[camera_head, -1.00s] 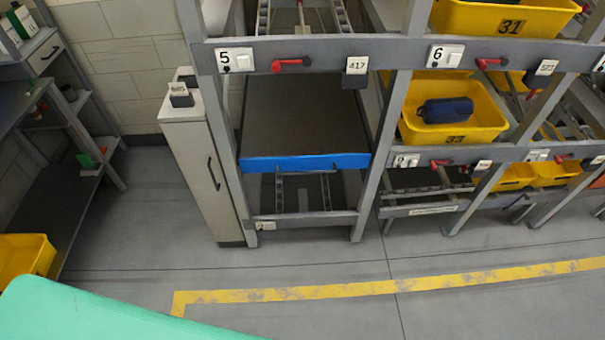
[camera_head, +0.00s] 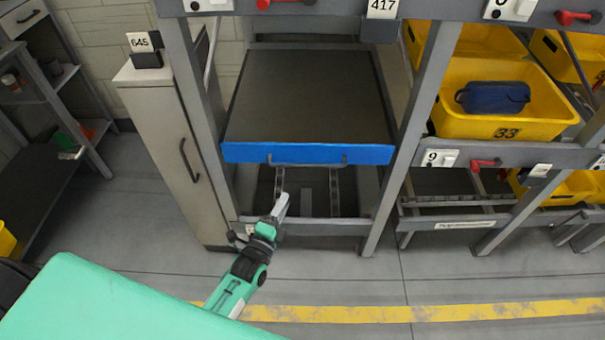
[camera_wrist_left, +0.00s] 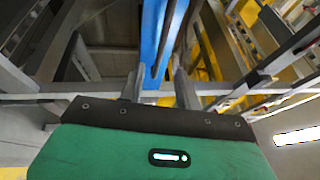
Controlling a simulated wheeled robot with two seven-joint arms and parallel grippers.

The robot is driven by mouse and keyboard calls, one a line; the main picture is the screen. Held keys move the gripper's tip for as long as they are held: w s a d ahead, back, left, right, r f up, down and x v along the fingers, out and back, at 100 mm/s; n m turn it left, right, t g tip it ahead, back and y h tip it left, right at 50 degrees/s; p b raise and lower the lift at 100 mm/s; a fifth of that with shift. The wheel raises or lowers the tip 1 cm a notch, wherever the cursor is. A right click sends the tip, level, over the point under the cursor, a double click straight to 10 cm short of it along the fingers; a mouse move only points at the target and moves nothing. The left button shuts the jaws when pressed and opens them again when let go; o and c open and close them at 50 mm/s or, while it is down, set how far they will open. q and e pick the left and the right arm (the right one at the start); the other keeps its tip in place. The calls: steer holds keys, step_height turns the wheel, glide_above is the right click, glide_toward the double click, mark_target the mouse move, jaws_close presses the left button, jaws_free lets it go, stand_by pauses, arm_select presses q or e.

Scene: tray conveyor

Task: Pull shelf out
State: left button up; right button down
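The shelf (camera_head: 305,95) is a dark flat board with a blue front edge (camera_head: 230,152). It sits in the middle bay of the grey rack. A thin dark handle (camera_head: 307,163) runs along the lower part of the blue front. My left gripper (camera_head: 283,203) is below and in front of this handle, apart from it, pointing up towards it. In the left wrist view the two fingers (camera_wrist_left: 160,88) stand apart with nothing between them, and the blue front (camera_wrist_left: 153,30) and handle (camera_wrist_left: 168,42) show beyond them. My right gripper is in neither view.
A narrow light cabinet (camera_head: 165,165) stands left of the bay. Rack posts (camera_head: 407,135) flank the shelf, and a crossbar (camera_head: 330,228) lies below it. Yellow bins (camera_head: 465,120) fill the right bays. Floor in front is clear, with a yellow line (camera_head: 480,312).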

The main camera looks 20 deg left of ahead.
mark_target(302, 164)
arm_select(q)
steer(key=x, duration=1.3)
steer(key=shift+w+r, duration=0.2)
steer(key=shift+w, duration=0.15)
steer(key=shift+c, duration=0.4)
jaws_close()
